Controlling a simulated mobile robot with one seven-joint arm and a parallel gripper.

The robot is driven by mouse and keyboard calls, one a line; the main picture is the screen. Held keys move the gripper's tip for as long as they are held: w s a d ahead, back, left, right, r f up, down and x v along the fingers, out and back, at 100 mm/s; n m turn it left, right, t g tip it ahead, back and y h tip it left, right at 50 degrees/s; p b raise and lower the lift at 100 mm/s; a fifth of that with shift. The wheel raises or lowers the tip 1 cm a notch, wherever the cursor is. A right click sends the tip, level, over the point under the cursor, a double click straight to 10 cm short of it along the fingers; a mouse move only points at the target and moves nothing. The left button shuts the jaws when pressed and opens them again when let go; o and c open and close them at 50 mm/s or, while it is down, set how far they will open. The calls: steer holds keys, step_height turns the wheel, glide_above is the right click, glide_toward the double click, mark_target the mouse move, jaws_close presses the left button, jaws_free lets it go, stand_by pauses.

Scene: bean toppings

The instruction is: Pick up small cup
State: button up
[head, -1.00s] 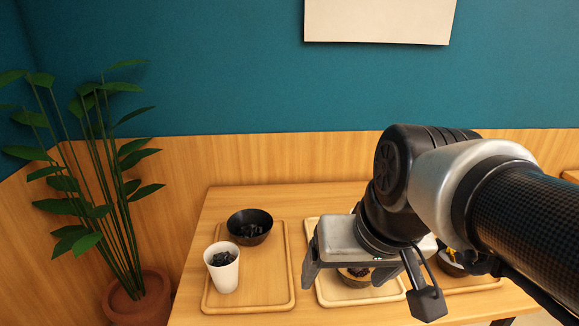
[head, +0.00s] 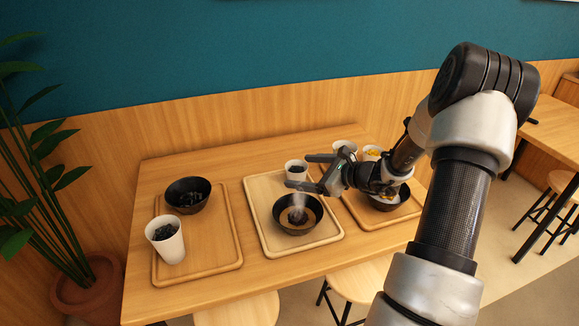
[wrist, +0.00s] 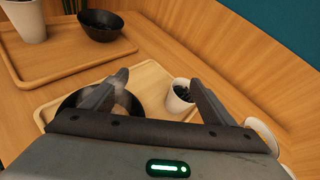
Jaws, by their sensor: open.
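A small white cup (head: 296,171) with dark contents stands upright at the back of the middle tray (head: 262,238). My gripper (head: 303,171) is open and roughly level, with its fingers pointing left over that tray. In the head view the cup shows between the two fingers. In the wrist view the cup (wrist: 179,98) is between the fingers (wrist: 160,79), closer to the right one, and the right finger hides part of it. The fingers do not appear closed on it; I cannot tell whether one touches it. A taller white cup (head: 167,241) stands on the left tray (head: 222,257).
A dark bowl (head: 284,217) with steaming brown contents sits just in front of the small cup, below my left finger in the wrist view. Another bowl (head: 187,196) is on the left tray. The right tray (head: 372,222) holds a bowl partly behind my arm. White cups (head: 343,146) stand behind.

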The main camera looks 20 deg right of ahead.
steer(key=d+f+m, duration=0.1)
steer(key=d, duration=0.1)
steer(key=d+f+m+t+h, duration=0.1)
steer(key=d+f+m, duration=0.1)
steer(key=d+f+m+h, duration=0.1)
steer(key=d+f, duration=0.1)
steer(key=d, duration=0.1)
steer(key=shift+w+m+t, duration=0.3)
steer(key=shift+w, duration=0.05)
steer(key=b, duration=0.2)
glide_toward(291, 169)
steer(key=x, duration=0.4)
steer(key=shift+w+a, duration=0.1)
steer(key=shift+b+x, duration=0.5)
steer(key=shift+x, duration=2.6)
steer(key=shift+r, duration=0.1)
steer(key=c, duration=1.2)
step_height(291, 169, up, 10)
steer(key=shift+r+p, duration=0.1)
steer(key=shift+p, duration=0.95)
